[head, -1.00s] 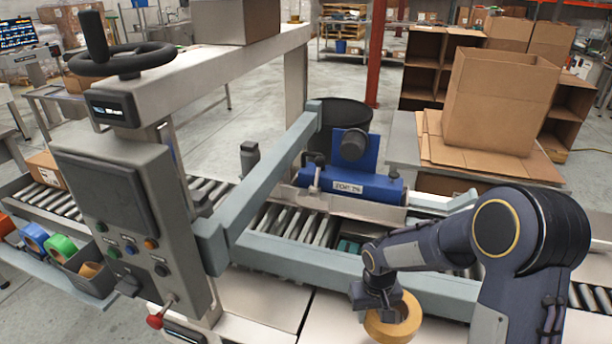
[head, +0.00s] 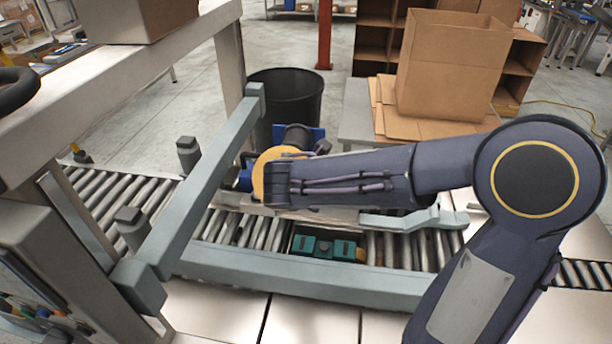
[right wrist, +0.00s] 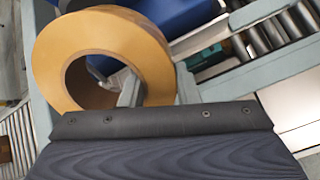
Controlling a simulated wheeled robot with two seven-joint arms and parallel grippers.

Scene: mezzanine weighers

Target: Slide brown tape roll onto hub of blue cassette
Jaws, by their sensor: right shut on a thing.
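The brown tape roll (head: 262,172) is held up in front of the blue cassette (head: 318,133), and my right arm covers part of both in the head view. The cassette's dark hub (head: 297,138) shows above my forearm, behind and to the right of the roll. In the right wrist view the roll (right wrist: 52,62) faces the camera with its hole open. My right gripper (right wrist: 158,92) is shut on the roll's wall, one finger inside the hole and one outside. Blue cassette body (right wrist: 175,12) shows behind it. The roll is not around the hub. My left gripper is out of view.
A grey-green rail (head: 205,185) runs diagonally left of the roll, above the roller conveyor (head: 90,195). A black bin (head: 290,95) stands behind. A teal device (head: 325,247) lies on the rollers in front. A cardboard box (head: 450,65) stands on the table behind right.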

